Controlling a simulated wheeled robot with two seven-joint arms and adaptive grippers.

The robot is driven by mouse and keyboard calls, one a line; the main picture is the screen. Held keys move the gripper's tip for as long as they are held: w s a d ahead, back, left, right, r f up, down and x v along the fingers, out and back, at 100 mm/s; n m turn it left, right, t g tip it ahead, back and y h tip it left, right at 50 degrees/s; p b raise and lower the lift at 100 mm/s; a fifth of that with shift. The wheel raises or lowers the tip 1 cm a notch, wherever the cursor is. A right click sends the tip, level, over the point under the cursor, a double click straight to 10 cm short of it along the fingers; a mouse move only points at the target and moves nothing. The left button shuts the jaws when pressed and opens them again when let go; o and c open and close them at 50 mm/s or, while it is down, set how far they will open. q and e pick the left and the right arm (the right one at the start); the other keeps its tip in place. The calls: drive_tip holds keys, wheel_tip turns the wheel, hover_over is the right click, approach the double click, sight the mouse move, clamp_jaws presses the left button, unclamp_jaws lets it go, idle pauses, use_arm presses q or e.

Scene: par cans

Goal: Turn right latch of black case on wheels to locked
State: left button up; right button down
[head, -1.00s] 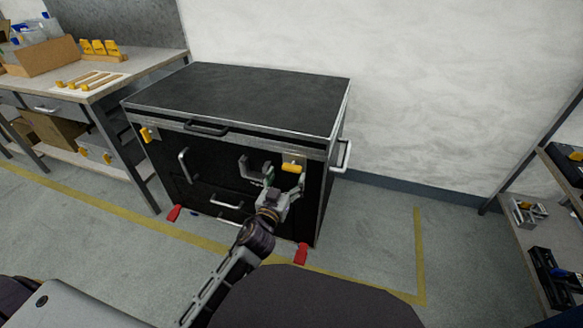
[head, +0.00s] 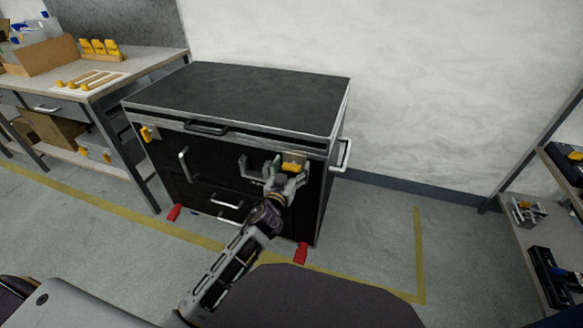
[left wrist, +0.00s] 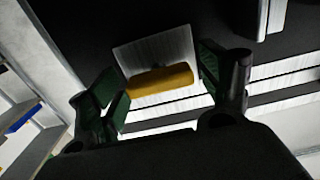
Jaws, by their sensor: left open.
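The black case on wheels (head: 235,95) stands against the wall with its lid down. Its right latch (head: 294,166) is a yellow handle on a metal plate at the upper right of the front. The latch handle (left wrist: 160,80) lies nearly crosswise in the left wrist view. The left latch (head: 149,134) is yellow and upright at the front's left end. My left gripper (head: 287,172) is open at the right latch. In the left wrist view its fingers (left wrist: 163,88) are on either side of the yellow handle, and contact cannot be told. My right gripper is not in view.
A workbench (head: 120,80) with yellow tools and a box stands at the left. A shelf (head: 540,215) with parts stands at the right. Red wheel pedals (head: 301,253) stick out at the case's foot. Floor between case and shelf is clear.

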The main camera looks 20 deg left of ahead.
use_arm(q)
drive_tip(key=shift+c, duration=0.2)
drive_tip(key=c, duration=1)
